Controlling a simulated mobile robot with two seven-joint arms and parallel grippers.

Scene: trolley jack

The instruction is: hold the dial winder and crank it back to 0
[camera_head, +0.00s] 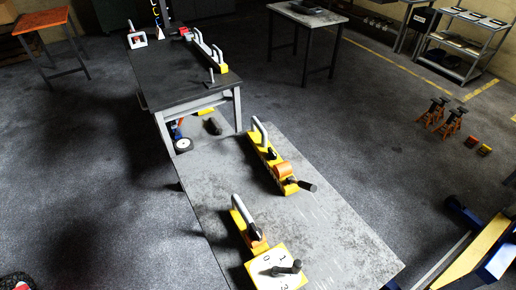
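The dial winder (260,271) is at the front of the grey table, at the bottom centre of the head view. It has a yellow-edged pale face with dark numerals; a 1 and a 0 are readable near its far side, and another near the bottom edge is unclear. A black crank handle (288,268) lies across the face, its knob towards the right. A yellow bar with a grey handle (243,214) extends behind the dial. Neither of my grippers can be made out, and nothing is seen touching the crank.
The grey table (340,225) is bare on its right side. A second yellow device with an orange drum (281,170) and black handle stands farther back on it. A dark workbench (165,78) stands behind. Blue and yellow equipment (475,262) is at right.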

